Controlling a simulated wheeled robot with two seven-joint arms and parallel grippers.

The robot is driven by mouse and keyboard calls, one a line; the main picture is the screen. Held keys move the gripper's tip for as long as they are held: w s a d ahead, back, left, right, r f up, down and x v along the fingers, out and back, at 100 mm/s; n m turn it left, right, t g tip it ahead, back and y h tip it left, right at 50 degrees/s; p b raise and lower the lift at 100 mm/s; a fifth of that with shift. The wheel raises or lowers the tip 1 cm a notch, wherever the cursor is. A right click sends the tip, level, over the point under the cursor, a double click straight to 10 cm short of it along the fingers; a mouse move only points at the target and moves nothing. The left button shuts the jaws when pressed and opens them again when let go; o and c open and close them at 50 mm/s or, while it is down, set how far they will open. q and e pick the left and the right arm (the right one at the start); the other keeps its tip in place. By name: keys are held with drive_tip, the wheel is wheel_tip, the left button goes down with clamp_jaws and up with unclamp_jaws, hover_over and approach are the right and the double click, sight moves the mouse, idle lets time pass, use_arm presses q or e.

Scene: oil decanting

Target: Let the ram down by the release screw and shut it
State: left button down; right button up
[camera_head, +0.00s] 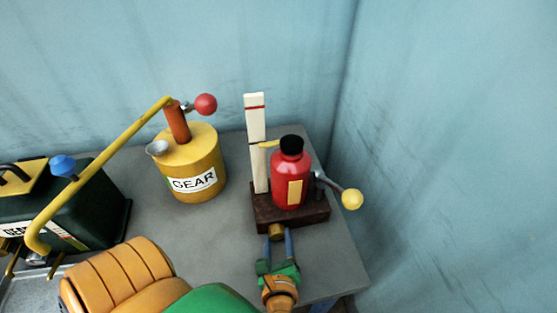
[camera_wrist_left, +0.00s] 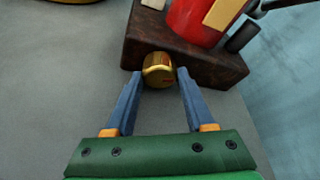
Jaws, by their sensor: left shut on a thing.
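A red bottle-shaped jack body with a black top (camera_head: 290,180) stands upright on a dark brown base block (camera_head: 315,214). Its lower part also shows in the left wrist view (camera_wrist_left: 190,20). A brass release screw (camera_wrist_left: 158,70) sticks out of the front of the base, and shows in the head view too (camera_head: 277,231). My left gripper (camera_head: 278,238) has its two blue fingers on either side of the screw's knob and is shut on it. A white post with a red mark (camera_head: 255,150) stands behind the jack, with a yellow pointer (camera_head: 267,144) near it. My right gripper is not in view.
A lever with a yellow ball (camera_head: 351,199) sticks out to the right of the jack. A yellow GEAR can (camera_head: 190,165) with a red-balled pump stands left. A dark green box (camera_head: 95,220) is further left. The grey table's right edge is close to the base.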

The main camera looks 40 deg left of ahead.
use_arm(q)
drive_tip(key=shift+c, duration=1.3)
unclamp_jaws()
drive_tip(key=shift+a, duration=0.1)
drive_tip(key=v, duration=0.6)
drive_tip(key=shift+s+b, duration=0.1)
drive_tip(key=shift+b, duration=0.3)
drive_tip(key=shift+s+d+r, duration=0.25)
drive_tip(key=shift+s+d, duration=0.05)
drive_tip(key=shift+d, duration=0.05)
drive_tip(key=shift+w, duration=0.1)
